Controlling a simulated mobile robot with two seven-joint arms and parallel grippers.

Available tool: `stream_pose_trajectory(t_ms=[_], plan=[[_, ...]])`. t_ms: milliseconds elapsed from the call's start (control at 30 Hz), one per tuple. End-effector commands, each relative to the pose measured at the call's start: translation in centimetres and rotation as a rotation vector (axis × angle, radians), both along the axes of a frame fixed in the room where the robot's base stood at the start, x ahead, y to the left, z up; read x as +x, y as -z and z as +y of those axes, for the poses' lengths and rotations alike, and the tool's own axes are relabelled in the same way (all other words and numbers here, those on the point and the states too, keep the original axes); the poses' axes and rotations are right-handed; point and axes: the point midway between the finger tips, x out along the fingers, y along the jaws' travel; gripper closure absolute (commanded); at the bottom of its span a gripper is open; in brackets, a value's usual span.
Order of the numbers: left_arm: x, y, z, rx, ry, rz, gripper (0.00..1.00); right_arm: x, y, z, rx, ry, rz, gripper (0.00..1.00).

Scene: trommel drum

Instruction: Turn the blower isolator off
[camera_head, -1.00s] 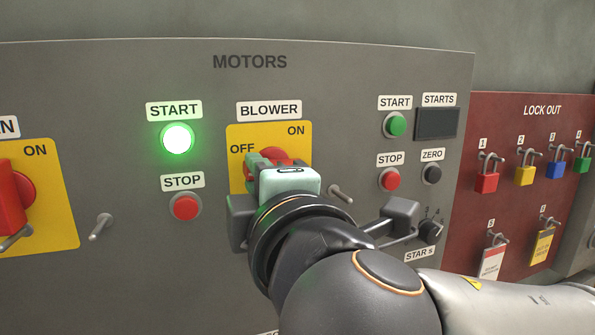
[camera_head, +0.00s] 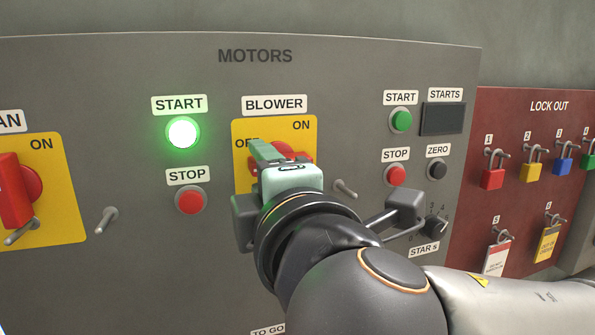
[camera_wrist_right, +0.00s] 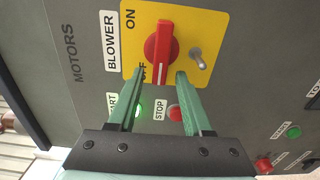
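The blower isolator is a red rotary handle (camera_wrist_right: 160,50) on a yellow plate (camera_wrist_right: 212,28), under the BLOWER label. In the right wrist view its marked end points at OFF. In the head view the handle (camera_head: 296,150) is partly hidden by my right gripper (camera_head: 272,152). In the wrist view the two green fingers of my right gripper (camera_wrist_right: 168,78) are apart, with their tips at the OFF end of the handle. My left gripper is not in view.
A lit green START button (camera_head: 183,132) and a red STOP button (camera_head: 191,201) are left of the plate. A metal peg (camera_head: 345,188) sticks out to its right. Another red isolator handle (camera_head: 14,192) is at far left. A red lock-out board (camera_head: 510,195) with padlocks hangs right.

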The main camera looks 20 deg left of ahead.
Motion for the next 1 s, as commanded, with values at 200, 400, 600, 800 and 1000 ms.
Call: stream_pose_trajectory(t_ms=[200, 400, 600, 800, 1000], plan=[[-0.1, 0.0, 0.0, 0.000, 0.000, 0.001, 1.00, 0.0, 0.0, 0.0, 0.002, 0.000, 0.000, 0.49], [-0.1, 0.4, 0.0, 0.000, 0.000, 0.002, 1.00, -1.3, 0.0, -0.8, 0.002, -0.002, -0.002, 0.49], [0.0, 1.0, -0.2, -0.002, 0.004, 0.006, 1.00, -4.8, 0.1, -3.2, 0.002, -0.004, -0.005, 0.49], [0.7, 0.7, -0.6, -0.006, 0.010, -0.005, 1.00, -8.2, 0.0, -5.4, 0.002, -0.004, -0.003, 0.49], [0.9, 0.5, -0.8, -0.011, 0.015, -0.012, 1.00, -10.1, -0.1, -6.7, 0.002, -0.002, -0.002, 0.49]])
